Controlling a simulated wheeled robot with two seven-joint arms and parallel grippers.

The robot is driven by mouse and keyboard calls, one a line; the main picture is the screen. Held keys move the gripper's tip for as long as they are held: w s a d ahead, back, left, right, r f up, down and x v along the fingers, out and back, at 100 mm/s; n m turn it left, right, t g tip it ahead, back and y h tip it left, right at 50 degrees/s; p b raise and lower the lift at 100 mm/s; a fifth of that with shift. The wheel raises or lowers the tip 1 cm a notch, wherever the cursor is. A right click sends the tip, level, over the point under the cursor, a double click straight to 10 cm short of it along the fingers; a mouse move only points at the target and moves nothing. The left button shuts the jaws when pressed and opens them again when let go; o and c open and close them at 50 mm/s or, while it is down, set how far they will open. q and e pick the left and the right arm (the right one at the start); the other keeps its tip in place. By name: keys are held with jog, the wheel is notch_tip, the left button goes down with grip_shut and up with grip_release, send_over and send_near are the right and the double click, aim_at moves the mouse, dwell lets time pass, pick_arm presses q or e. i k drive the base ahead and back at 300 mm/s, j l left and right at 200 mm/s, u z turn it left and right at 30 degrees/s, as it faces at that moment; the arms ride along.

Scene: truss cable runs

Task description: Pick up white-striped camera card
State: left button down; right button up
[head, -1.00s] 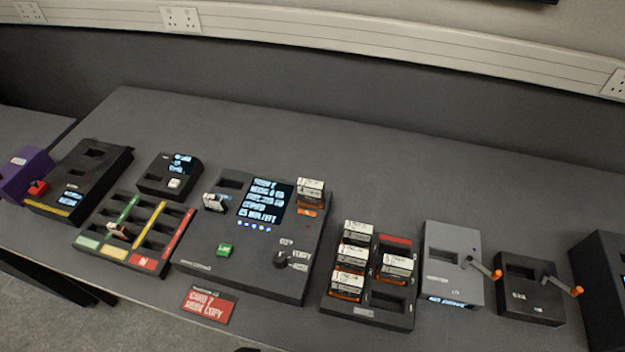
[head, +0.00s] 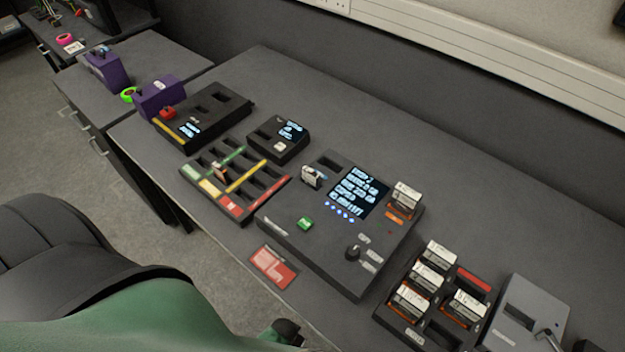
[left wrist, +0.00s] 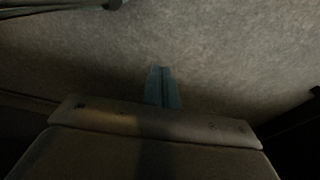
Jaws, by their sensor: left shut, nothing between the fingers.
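Small cards stand in several devices on the desk in the head view; I cannot tell which has the white stripe. One pale card (head: 312,176) stands in the left slot of the black copy station (head: 290,222). A white-labelled card (head: 405,196) stands in its right slot. A small brownish card (head: 221,173) stands in the colour-striped tray (head: 207,190). Several white-labelled orange cards, one here (head: 438,254), stand in a black rack (head: 443,334). My left gripper (left wrist: 162,72) is shut and empty over the grey floor in the left wrist view. My right gripper is not seen.
A black device (head: 215,105) and a small screen box (head: 278,140) sit behind the tray. A purple box (head: 160,98) is at the far left, a grey crank box (head: 525,320) at the right. A red sign (head: 272,268) lies at the front edge. Bare desk lies behind the devices.

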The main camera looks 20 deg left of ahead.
aim_at(312, 180)
jog(key=k+l+u, duration=0.35)
jog(key=l, duration=0.4)
jog(key=k+l+u, duration=0.4)
jog(key=k+l, duration=0.15)
